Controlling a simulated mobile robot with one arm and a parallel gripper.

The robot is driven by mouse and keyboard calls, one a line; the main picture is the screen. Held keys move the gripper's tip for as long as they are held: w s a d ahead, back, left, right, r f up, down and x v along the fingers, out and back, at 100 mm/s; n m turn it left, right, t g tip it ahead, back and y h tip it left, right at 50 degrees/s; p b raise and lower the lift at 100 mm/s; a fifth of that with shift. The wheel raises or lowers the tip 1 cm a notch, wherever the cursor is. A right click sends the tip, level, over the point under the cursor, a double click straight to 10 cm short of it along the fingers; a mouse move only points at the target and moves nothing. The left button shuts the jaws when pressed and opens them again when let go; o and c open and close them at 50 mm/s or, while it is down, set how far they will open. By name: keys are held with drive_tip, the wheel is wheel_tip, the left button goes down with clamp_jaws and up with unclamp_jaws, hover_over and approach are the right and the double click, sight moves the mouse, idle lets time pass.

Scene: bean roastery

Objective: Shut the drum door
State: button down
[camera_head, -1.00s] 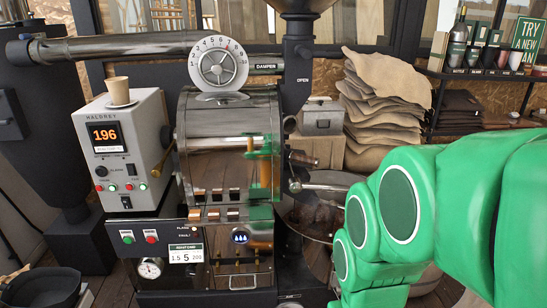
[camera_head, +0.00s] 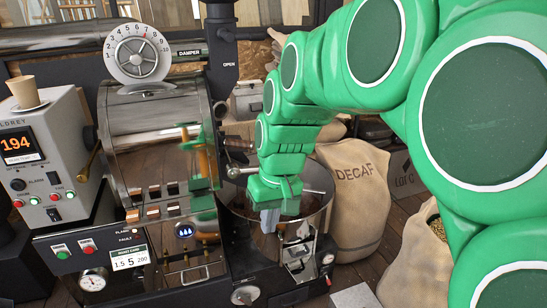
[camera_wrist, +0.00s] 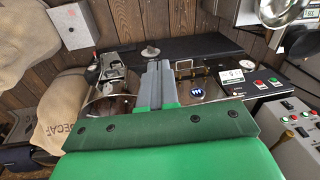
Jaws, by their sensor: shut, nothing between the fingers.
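The polished drum (camera_head: 165,135) of the roaster stands left of centre in the head view. A lever with a round metal knob (camera_head: 233,172) sticks out at its right side, above the round cooling tray (camera_head: 322,208). The drum door's edges are not distinct, and I cannot tell how far open it stands. My gripper (camera_head: 269,220) points down over the tray, right of and below the knob, apparently apart from it. Its grey fingers are together and empty. In the wrist view my gripper (camera_wrist: 154,84) is shut between the tray (camera_wrist: 103,102) and the roaster's front panel (camera_wrist: 205,85).
A control box (camera_head: 45,150) reading 194, with a cup (camera_head: 23,92) on top, stands left of the drum. A DECAF sack (camera_head: 355,195) stands right of the tray. An open sack of beans (camera_head: 437,228) is nearer me. A damper dial (camera_head: 137,53) sits above the drum.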

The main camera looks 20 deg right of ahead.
drive_tip(key=w+d+r+t, duration=0.1)
drive_tip(key=w+d, duration=0.3)
drive_tip(key=w, duration=0.5)
drive_tip(key=w+d+r+t, duration=0.1)
drive_tip(key=w+d+t, duration=0.15)
drive_tip(key=w, duration=0.65)
drive_tip(key=w+d+f+m+t, duration=0.1)
drive_tip(key=w+d+f+t, duration=0.1)
drive_tip(key=w+d, duration=1.3)
drive_tip(key=s+x, duration=0.1)
drive_tip(key=x, duration=1.2)
drive_tip(key=shift+d+f, duration=0.15)
drive_tip(key=shift+f, duration=0.55)
drive_tip(key=shift+f+m+g, duration=0.2)
drive_tip(key=shift+m+g, duration=0.05)
drive_tip(key=shift+m, duration=0.05)
drive_tip(key=a+f+m+y, duration=0.2)
drive_tip(key=a+f+y, duration=0.2)
drive_tip(key=f+y, duration=0.65)
drive_tip(key=a+f+m+t+y, duration=0.2)
drive_tip(key=a+f+y, duration=0.1)
drive_tip(key=a+f, duration=0.7)
drive_tip(key=shift+a, duration=1)
drive_tip(key=shift+a, duration=0.2)
